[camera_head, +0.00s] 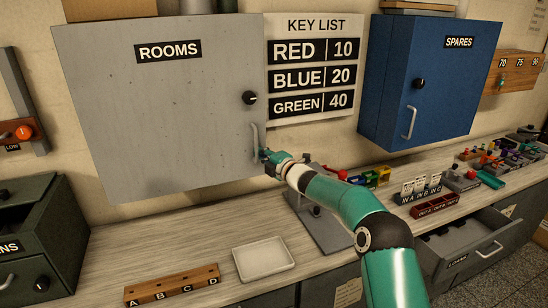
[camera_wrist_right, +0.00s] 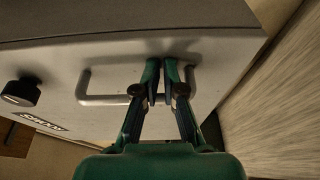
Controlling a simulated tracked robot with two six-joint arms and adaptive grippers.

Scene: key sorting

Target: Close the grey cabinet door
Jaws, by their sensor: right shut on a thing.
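The grey cabinet door (camera_head: 165,110), labelled ROOMS, is on the wall at the left of the head view. It has a dark knob (camera_head: 249,97) and an upright metal handle (camera_head: 255,137) near its right edge. My right gripper (camera_head: 264,155) is at the handle's lower part. In the right wrist view my right gripper (camera_wrist_right: 165,80) is shut on the handle (camera_wrist_right: 105,99), with the door face (camera_wrist_right: 60,65) behind it. The door looks shut or nearly shut; I cannot tell whether a small gap is left. My left gripper is not in view.
A KEY LIST sign (camera_head: 312,65) and a blue SPARES cabinet (camera_head: 425,80) are to the right. Below, the counter holds a white tray (camera_head: 263,258), a wooden lettered block (camera_head: 172,285) and a dark green cabinet (camera_head: 40,230). An open drawer (camera_head: 475,250) juts out at right.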

